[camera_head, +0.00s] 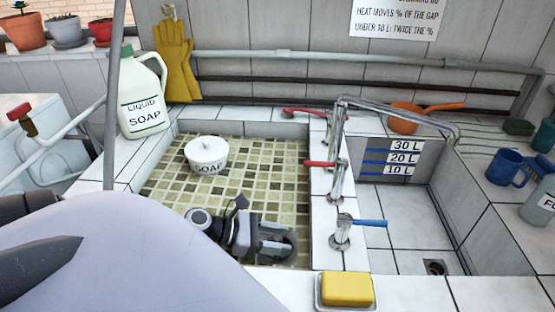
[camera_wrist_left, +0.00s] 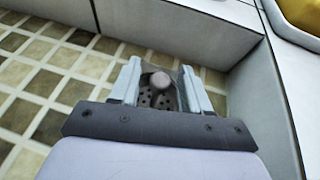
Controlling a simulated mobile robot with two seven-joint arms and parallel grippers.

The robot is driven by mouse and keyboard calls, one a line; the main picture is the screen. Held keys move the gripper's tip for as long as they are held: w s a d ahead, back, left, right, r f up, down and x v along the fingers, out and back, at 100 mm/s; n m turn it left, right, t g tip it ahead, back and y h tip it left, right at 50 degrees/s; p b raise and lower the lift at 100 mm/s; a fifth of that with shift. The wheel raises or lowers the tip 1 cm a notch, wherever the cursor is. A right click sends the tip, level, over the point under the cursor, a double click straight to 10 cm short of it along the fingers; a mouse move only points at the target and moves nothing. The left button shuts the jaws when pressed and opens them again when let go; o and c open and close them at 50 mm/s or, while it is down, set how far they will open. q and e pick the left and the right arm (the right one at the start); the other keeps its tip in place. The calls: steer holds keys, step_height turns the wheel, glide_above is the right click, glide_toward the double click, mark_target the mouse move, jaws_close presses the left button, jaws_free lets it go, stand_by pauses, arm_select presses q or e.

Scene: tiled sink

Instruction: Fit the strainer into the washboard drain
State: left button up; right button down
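My left gripper (camera_head: 278,247) reaches down over the front right corner of the tiled washboard basin (camera_head: 190,180). In the left wrist view its two pale fingers (camera_wrist_left: 160,80) stand apart. Between them shows the strainer (camera_wrist_left: 148,98), a grey perforated disc with a rounded knob. Gaps seem to show on both sides of the knob, and I see no clear grip on it. The fingers and palm hide much of the strainer. I cannot make out the washboard drain or whether the strainer sits in it. My right gripper is in neither view.
A white soap pot (camera_head: 206,158) stands in the basin. A soap jug (camera_head: 141,95) is on the back left ledge. Taps (camera_head: 338,185) line the divider to the right. A yellow soap bar (camera_head: 347,289) lies on the front ledge. The deeper sink (camera_head: 405,215) is clear.

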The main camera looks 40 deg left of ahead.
arm_select(q)
steer(key=shift+r, duration=0.1)
steer(key=shift+r, duration=0.1)
steer(key=v, duration=1.1)
steer(key=shift+s+b, duration=0.1)
steer(key=shift+b, duration=0.3)
steer(key=shift+s+a+r, duration=0.1)
steer(key=shift+s+a, duration=0.15)
steer(key=shift+s, duration=0.05)
